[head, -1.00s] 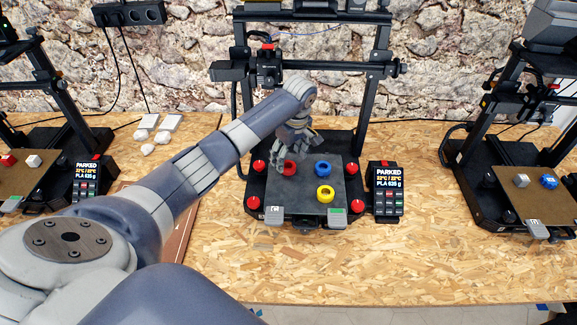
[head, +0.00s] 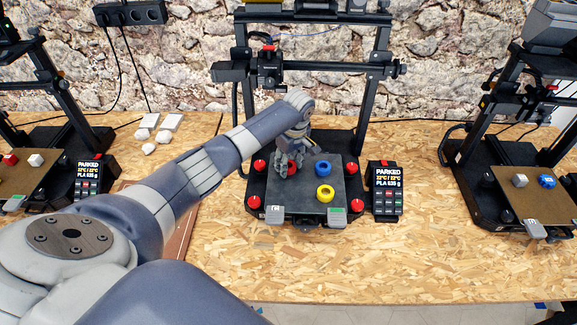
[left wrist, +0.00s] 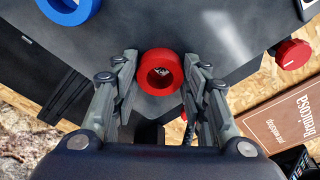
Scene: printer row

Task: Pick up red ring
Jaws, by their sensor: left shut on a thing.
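The red ring (head: 292,168) is on the dark print bed (head: 300,200) of the middle printer, near its left back part. My left gripper (head: 283,160) reaches down over it and partly hides it in the head view. In the left wrist view the red ring (left wrist: 160,55) sits between the two fingers of my left gripper (left wrist: 161,76), which are shut on it from both sides. The ring appears to be at bed level; I cannot tell whether it is lifted. My right gripper is not in view.
A blue ring (head: 323,176) and a yellow ring (head: 325,201) lie on the same bed. Red knobs (head: 254,202) stand at the bed's corners. The printer's frame (head: 376,90) rises behind. A display unit (head: 386,191) stands right of it. The table front (head: 400,265) is clear.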

